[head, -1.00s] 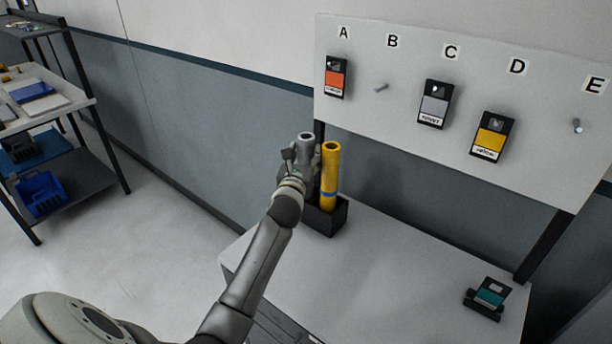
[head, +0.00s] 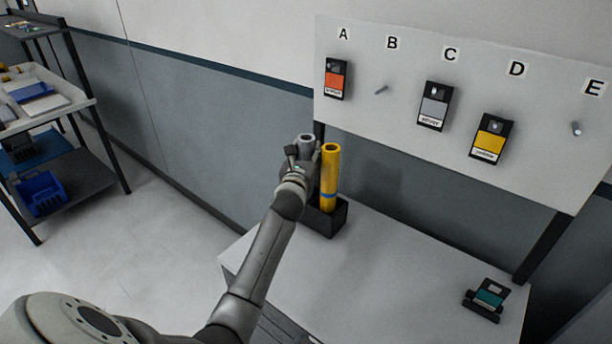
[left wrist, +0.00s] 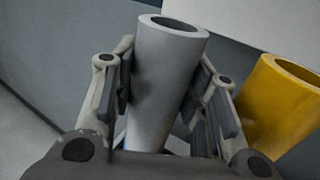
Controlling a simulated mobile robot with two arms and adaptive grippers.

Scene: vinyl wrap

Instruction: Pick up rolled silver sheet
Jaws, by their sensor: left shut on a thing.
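The rolled silver sheet (head: 305,139) is a grey hollow tube standing upright at the left of the black holder (head: 336,217). Its open top end shows large in the left wrist view (left wrist: 165,75). My left gripper (head: 303,158) is shut on it near the top, with one finger on each side. In the head view the gripper and wrist hide most of the tube, so I cannot tell whether its lower end is inside the holder. A yellow roll (head: 330,178) with a blue band stands just right of it; it also shows in the left wrist view (left wrist: 280,105). My right gripper is not in view.
The holder stands on a white table (head: 390,275). A teal card on a black stand (head: 488,296) is at the table's right. A white board (head: 550,130) with lettered pegs and colour cards rises behind. A shelf rack (head: 85,165) stands at far left.

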